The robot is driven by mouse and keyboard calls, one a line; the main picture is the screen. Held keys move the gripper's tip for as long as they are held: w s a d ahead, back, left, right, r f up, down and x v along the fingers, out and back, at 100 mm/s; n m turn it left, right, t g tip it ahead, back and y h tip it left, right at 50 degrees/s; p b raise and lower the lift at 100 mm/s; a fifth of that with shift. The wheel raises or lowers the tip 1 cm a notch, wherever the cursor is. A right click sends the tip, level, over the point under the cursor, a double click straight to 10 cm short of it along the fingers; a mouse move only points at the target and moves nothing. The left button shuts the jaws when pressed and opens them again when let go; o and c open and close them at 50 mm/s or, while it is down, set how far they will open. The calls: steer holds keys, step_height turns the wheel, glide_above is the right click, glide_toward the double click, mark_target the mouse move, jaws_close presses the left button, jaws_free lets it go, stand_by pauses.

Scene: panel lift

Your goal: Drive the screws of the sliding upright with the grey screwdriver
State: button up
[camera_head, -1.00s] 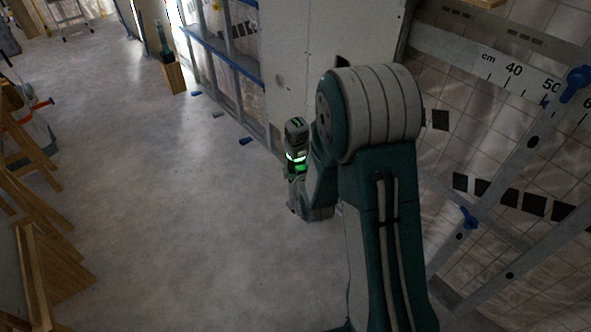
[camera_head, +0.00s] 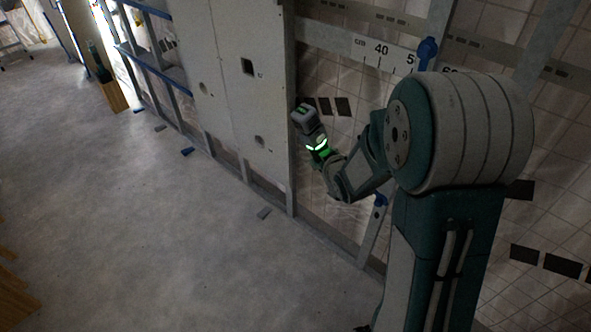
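A metal upright (camera_head: 437,24) with blue knobs crosses the cm scale at the right and runs down behind my arm. Its lower part (camera_head: 371,234) shows beside my arm, with a blue knob above it. I cannot make out its screws. The end of my arm, with a lit green band, is raised in front of the wall, left of the upright and apart from it in the picture. My gripper (camera_head: 303,115) shows small and dark there; its fingers cannot be made out. I cannot pick out a grey screwdriver in this view.
Pale panels (camera_head: 225,90) with small openings cover the wall frame left of my arm. A dark teal object (camera_head: 97,62) stands on a wooden block (camera_head: 114,96) farther left. Small blue and grey pieces lie along the wall's foot. The floor (camera_head: 170,250) in the middle is clear.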

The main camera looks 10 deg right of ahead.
steer(key=s+d+r+n+t+y, duration=0.1)
steer(key=s+d+r+n, duration=0.1)
steer(key=d+r+n, duration=0.3)
steer(key=s+d+r+n+t+y, duration=0.1)
steer(key=s+d+r+n, duration=0.1)
steer(key=d+r+n, duration=0.3)
steer(key=shift+s+d+r+n, duration=0.2)
steer(key=shift+s+r+n, duration=0.2)
steer(key=shift+r+n, duration=2.25)
steer(key=shift+d+f+n, duration=0.1)
steer(key=shift+f+n, duration=0.45)
steer(key=shift+s+d, duration=0.15)
steer(key=shift+d, duration=0.3)
steer(key=shift+a+r, duration=0.1)
